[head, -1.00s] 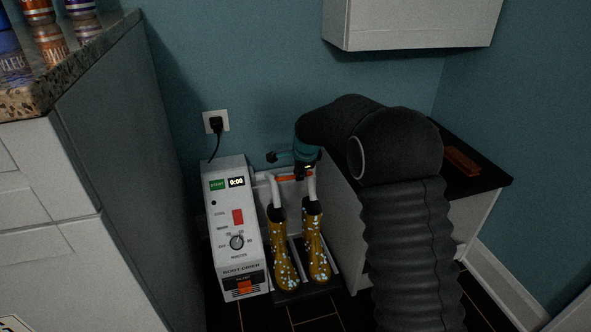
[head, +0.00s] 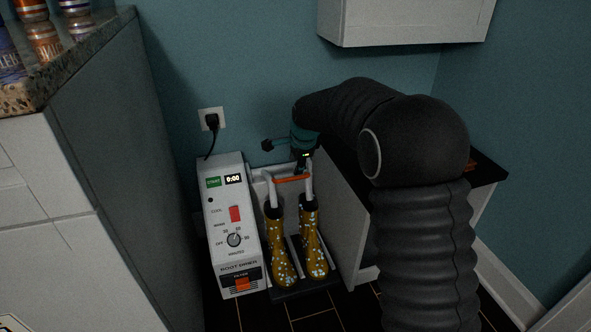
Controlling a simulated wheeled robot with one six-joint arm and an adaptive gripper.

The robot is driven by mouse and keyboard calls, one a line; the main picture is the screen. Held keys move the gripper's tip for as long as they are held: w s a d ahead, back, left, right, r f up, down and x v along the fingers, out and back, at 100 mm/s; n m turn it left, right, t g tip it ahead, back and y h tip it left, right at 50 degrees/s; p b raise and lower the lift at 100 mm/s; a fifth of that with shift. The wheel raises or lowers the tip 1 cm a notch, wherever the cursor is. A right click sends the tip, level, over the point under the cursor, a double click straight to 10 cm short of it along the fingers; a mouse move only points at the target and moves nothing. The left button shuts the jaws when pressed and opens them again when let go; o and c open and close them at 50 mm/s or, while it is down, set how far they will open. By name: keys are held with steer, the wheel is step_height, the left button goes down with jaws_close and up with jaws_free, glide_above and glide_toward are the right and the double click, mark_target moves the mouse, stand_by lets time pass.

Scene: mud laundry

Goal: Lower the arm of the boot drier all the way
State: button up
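The boot drier (head: 228,215) is a white box on the floor with a green start key, a display reading 0:00, a red switch and a dial. To its right, two white tubes joined by an orange bar (head: 291,180) go down into two yellow spotted boots (head: 278,250). The boots stand upright on a dark tray. My gripper (head: 304,168) points down at the right end of the orange bar, close to the right tube. I cannot tell whether it touches the bar. Its fingers are small and dark here, so their opening is unclear.
A wall socket with a plug (head: 211,121) and cord is above the drier. A grey cabinet (head: 90,170) with bottles on top stands at the left. A black-topped bench (head: 487,172) is at the right, partly behind my arm. A white wall cabinet (head: 405,22) hangs above.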

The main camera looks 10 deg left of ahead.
steer(key=v, duration=0.6)
steer(key=shift+c, duration=0.2)
